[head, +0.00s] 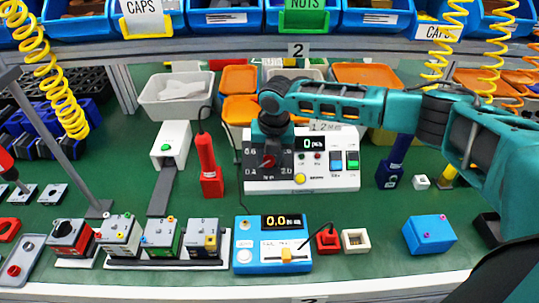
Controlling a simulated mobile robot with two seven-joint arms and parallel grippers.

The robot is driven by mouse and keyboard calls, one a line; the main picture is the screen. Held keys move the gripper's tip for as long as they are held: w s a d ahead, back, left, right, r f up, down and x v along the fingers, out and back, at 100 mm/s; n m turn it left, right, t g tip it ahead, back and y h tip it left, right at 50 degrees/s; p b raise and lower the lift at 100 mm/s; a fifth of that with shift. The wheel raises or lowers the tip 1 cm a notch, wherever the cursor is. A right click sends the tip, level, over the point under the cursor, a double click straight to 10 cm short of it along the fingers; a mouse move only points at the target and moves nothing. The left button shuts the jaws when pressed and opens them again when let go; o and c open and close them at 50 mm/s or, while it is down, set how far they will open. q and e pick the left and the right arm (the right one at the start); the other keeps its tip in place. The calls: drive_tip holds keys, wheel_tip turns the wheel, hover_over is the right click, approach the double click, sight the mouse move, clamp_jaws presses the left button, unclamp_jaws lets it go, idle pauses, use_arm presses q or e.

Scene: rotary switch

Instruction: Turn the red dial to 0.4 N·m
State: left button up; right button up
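The red dial (268,160) sits at the left of a white control box's (325,184) front panel, with marks around it that include 0.6, 0.4 and 2.0. A small display on the box ends in what looks like "pcs". My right gripper (269,146), dark and pointing down, is right over the dial and hides its upper part. I cannot tell whether its fingers touch or grip the dial, or where the dial points. My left gripper is not in view.
A red screwdriver-like tool (209,170) stands left of the box, a dark blue one (393,165) right of it. A blue meter (272,252) reading about 0.0 lies in front. Blue bins line the shelf (230,45) behind.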

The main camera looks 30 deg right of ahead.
drive_tip(key=shift+o, duration=0.7)
drive_tip(key=shift+r, duration=0.2)
wheel_tip(320, 180, up, 12)
drive_tip(key=s, duration=0.2)
drive_tip(key=shift+r, duration=0.15)
